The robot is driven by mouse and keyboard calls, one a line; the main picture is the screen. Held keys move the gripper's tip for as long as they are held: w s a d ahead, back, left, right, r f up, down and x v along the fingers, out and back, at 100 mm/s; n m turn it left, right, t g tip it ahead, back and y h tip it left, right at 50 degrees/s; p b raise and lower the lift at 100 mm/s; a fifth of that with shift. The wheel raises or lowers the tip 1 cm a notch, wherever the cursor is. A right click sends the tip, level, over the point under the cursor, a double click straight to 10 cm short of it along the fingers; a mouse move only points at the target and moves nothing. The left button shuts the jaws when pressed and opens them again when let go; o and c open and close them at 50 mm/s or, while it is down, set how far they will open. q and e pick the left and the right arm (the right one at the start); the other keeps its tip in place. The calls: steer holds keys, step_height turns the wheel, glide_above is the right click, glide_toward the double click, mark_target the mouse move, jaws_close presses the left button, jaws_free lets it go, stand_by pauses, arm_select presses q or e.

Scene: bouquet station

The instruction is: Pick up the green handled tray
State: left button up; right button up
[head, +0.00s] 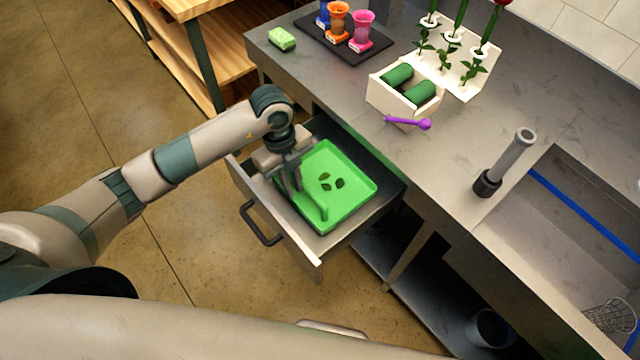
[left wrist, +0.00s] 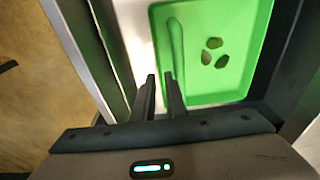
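The green tray (head: 352,194) lies in an open drawer, with several dark leaf-like pieces on its floor. Its raised green handle (head: 318,209) runs along the side nearest the drawer front. It also shows in the left wrist view (left wrist: 175,45). My left gripper (head: 294,187) points down at the left end of the handle. In the left wrist view its two fingers (left wrist: 160,78) have a narrow gap with nothing visibly held between them. Whether a finger touches the handle or tray is unclear. My right gripper is out of view.
The drawer (head: 313,262) is pulled out, its dark pull facing the floor side. The grey counter (head: 440,150) above holds a white box (head: 388,99) with green rolls, a purple tool (head: 408,122), a dark-based cylinder (head: 505,162), colored cups and a sponge (head: 282,39).

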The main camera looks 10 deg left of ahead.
mark_target(294, 201)
arm_select(q)
steer(key=shift+f, duration=0.35)
steer(key=shift+s, duration=0.1)
steer(key=shift+s+f+p, duration=0.1)
steer(key=shift+f+p, duration=0.45)
steer(key=shift+f, duration=0.1)
step_height(294, 201, down, 3)
steer(key=shift+s+f+p, duration=0.1)
steer(key=shift+s+p, duration=0.05)
steer(key=shift+p, duration=0.45)
steer(key=shift+d+f, duration=0.1)
steer(key=shift+f, duration=0.25)
steer(key=shift+c, duration=0.3)
jaws_close()
steer(key=shift+r, duration=0.1)
